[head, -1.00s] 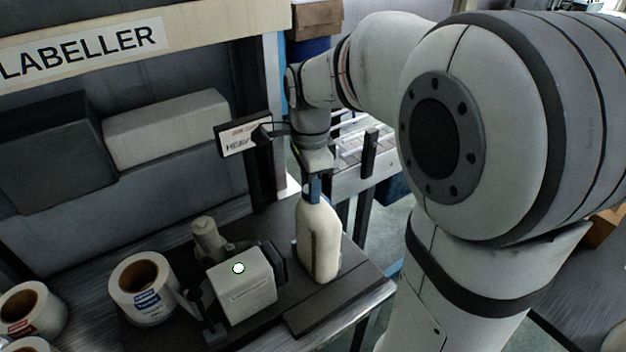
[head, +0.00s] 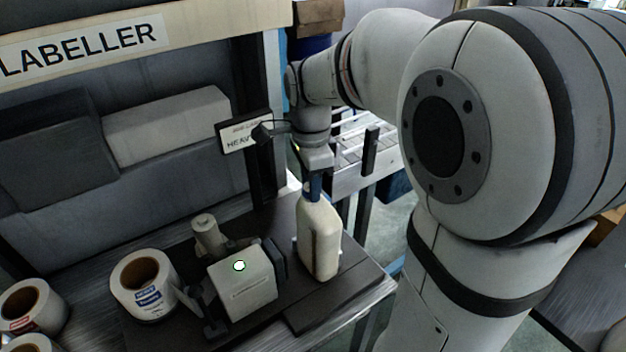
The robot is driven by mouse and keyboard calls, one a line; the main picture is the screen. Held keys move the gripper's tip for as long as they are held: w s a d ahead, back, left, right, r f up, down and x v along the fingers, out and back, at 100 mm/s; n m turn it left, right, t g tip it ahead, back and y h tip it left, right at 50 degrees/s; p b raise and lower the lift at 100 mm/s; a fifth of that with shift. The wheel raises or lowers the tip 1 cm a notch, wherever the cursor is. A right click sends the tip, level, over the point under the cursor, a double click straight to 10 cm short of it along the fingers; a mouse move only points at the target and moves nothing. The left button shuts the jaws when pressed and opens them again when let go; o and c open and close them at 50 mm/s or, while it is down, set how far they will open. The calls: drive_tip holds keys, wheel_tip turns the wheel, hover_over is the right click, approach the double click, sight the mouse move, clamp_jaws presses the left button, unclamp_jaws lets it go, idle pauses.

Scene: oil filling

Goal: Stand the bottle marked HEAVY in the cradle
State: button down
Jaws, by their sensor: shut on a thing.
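A cream bottle (head: 319,241) stands upright at the right end of the labeller's dark base plate (head: 345,283). My gripper (head: 313,188) points down and is shut on the bottle's top. No HEAVY mark can be read on the bottle's visible side. Just left of the bottle is the labeller's pale box-shaped head (head: 242,285) with a dark pad on its right side. The cradle cannot be told apart clearly; the bottle's foot is around where it meets the plate.
A label roll (head: 143,287) stands left of the labeller head, with more rolls at the far left. A short pale cylinder (head: 208,236) stands behind the head. A roller conveyor (head: 362,150) lies beyond.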

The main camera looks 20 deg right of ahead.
drive_tip(key=shift+f, duration=0.15)
idle(0.5)
drive_tip(key=shift+c, duration=1.8)
unclamp_jaws()
drive_tip(key=shift+s, duration=0.1)
drive_tip(key=shift+r+p, duration=2.7)
drive_tip(key=shift+r, duration=0.8)
drive_tip(key=shift+s, duration=0.1)
